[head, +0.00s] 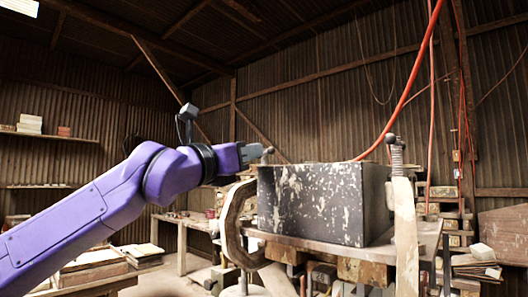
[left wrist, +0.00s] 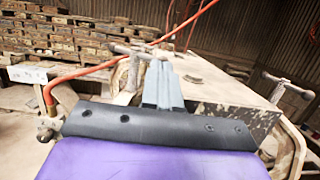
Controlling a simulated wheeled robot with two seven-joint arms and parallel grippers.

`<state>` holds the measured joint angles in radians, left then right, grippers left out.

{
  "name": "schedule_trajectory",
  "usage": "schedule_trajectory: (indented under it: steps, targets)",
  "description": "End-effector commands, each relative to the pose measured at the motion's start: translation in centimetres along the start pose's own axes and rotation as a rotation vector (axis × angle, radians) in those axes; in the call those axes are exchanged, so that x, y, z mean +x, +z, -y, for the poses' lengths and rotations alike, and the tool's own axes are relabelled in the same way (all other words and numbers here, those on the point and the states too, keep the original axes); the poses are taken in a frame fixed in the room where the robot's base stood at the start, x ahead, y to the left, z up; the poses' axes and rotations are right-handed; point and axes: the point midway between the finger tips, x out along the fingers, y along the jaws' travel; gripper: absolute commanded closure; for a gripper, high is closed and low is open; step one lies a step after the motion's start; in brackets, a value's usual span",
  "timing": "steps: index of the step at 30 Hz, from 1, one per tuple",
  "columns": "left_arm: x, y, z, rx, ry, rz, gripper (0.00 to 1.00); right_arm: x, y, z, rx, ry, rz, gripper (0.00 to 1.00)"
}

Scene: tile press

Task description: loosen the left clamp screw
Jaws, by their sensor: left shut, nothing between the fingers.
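The left clamp (head: 232,222) is a curved, worn frame at the left end of a dark, paint-flecked block (head: 312,203). In the head view only the knob end of the left clamp screw (head: 269,150) shows; my gripper hides the rest. In the left wrist view the screw's T-bar handle (left wrist: 128,49) stands just beyond my fingertips. My left gripper (head: 261,152) is shut and empty, its tips right beside the handle's end. I cannot tell whether they touch. My right gripper is not in view.
A right clamp (head: 405,225) with its own upright screw (head: 396,153) stands at the block's right end; its T-bar (left wrist: 289,85) shows in the left wrist view. A red hose (head: 408,85) hangs behind the block. Stacked wood lies on both sides.

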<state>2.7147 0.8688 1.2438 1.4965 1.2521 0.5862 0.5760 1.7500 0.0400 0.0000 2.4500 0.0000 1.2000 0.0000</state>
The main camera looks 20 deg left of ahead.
Motion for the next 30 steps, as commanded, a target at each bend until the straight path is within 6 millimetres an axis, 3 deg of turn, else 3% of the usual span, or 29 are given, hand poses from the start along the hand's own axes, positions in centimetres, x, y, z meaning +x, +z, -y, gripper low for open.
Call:
schedule_trajectory:
  steps: [30]
  targets:
    - [4.0, -1.0, -0.2, -0.001, 0.003, -0.001, 1.00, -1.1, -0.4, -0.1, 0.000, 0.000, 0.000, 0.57]
